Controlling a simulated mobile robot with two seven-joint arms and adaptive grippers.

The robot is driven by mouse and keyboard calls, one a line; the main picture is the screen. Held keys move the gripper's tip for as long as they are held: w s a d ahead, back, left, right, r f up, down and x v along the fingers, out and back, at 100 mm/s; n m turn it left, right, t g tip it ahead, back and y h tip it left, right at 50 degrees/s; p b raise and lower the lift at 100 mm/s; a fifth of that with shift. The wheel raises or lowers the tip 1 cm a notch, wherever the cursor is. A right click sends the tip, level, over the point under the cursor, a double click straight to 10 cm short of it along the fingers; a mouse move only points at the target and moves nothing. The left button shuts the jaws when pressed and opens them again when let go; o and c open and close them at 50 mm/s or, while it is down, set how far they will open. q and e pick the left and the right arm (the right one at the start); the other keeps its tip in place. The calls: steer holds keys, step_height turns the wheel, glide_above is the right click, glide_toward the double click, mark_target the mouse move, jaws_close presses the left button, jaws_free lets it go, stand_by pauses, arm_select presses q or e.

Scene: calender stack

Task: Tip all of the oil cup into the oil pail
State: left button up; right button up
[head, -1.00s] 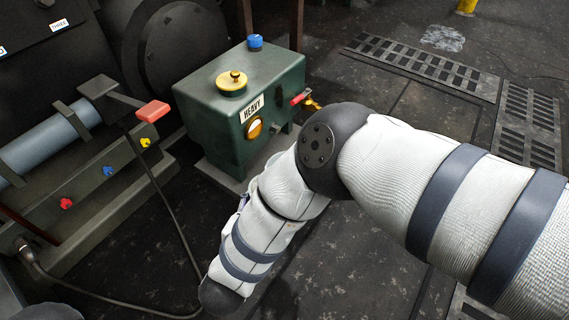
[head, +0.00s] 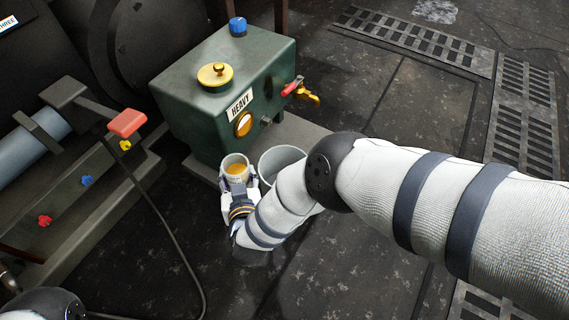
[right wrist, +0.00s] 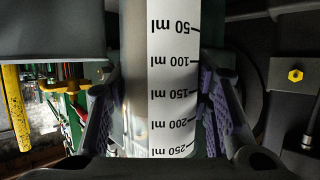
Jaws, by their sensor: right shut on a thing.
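The oil cup (head: 234,161) is a pale cup with amber oil inside, about upright in the head view. Its printed millilitre scale (right wrist: 172,90) fills the middle of the right wrist view, with the numbers upside down. My right gripper (head: 238,187) is shut on the cup, a finger on each side in the right wrist view (right wrist: 160,112). The oil pail (head: 279,157) is a grey, open bucket just right of the cup in the head view. My right forearm hides much of it, and its inside is mostly hidden. My left gripper is out of view.
A green tank (head: 215,100) labelled HEAVY stands behind the cup, with a yellow cap and a red-handled tap (head: 300,90). A machine with a red lever (head: 127,122) is at left. A black cable crosses the floor. Floor at right is mostly clear.

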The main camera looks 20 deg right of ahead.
mark_target(247, 172)
steer(key=shift+d+r+m+y+p, duration=0.2)
steer(key=shift+d+r+m+p, duration=0.1)
steer(key=shift+r+p, duration=0.3)
steer(key=shift+d+r+m+y+p, duration=0.2)
steer(key=shift+r+m+p, duration=0.1)
steer(key=shift+r+p, duration=0.3)
steer(key=shift+d+r+m+y+p, duration=0.4)
steer(key=shift+d+m+y, duration=0.2)
steer(key=shift+m, duration=0.2)
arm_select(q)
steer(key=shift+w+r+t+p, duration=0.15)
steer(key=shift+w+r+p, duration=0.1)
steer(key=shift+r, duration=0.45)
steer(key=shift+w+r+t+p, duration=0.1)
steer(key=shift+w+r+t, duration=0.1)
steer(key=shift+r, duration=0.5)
arm_select(e)
steer(key=shift+d+r+m+y, duration=0.5)
steer(key=shift+d+m+y, duration=0.1)
steer(key=shift+m, duration=0.2)
steer(key=shift+d+r, duration=0.15)
steer(key=shift+d, duration=0.05)
arm_select(q)
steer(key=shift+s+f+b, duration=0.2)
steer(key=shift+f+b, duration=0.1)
steer(key=shift+b, duration=0.25)
arm_select(e)
steer(key=shift+d+f+m+y, duration=0.1)
steer(key=shift+f+m+y, duration=0.25)
steer(key=shift+m+y, duration=0.4)
